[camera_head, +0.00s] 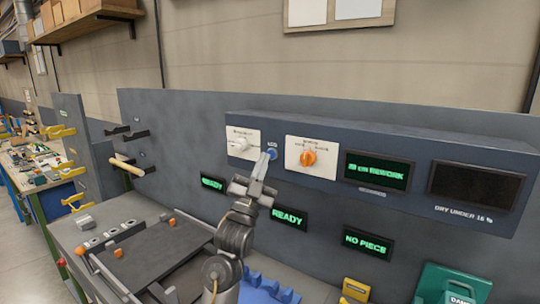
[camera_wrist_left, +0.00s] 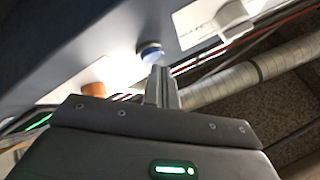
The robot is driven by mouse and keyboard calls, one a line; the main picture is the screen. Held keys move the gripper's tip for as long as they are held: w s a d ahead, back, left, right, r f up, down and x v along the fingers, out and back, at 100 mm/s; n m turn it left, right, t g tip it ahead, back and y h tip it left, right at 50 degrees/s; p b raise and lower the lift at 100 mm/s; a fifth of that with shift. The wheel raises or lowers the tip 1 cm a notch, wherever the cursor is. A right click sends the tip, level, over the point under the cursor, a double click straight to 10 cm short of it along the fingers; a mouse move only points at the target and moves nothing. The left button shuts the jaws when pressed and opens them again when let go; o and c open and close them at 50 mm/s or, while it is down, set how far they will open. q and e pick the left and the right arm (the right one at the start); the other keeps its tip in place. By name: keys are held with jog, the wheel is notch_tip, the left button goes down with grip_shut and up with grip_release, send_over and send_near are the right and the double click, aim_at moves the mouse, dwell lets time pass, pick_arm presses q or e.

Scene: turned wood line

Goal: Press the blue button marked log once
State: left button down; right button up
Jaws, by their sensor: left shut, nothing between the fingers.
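The blue button (camera_head: 272,153) is on the front of the dark blue panel box (camera_head: 390,130), between two white plates. A label above it is too small to read. My left gripper (camera_head: 265,158) is shut and empty, its fingertips up at the button and overlapping its lower left edge. In the left wrist view the button (camera_wrist_left: 150,51) shows as a blue cap just beyond the tips of the shut fingers (camera_wrist_left: 160,72). I cannot tell whether they touch. My right gripper is in neither view.
A white knob (camera_head: 239,144) is left of the button and an orange knob (camera_head: 308,158) right of it. Green displays read "READY" (camera_head: 289,218) and "NO PIECE" (camera_head: 367,244). A bench (camera_head: 120,215) with a dark fixture lies at lower left.

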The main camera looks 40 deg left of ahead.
pick_arm(q)
jog(key=shift+s, duration=0.3)
jog(key=s, duration=0.3)
jog(key=s+p, duration=0.1)
jog(key=s, duration=0.1)
jog(key=shift+d, duration=0.3)
dwell(0.9)
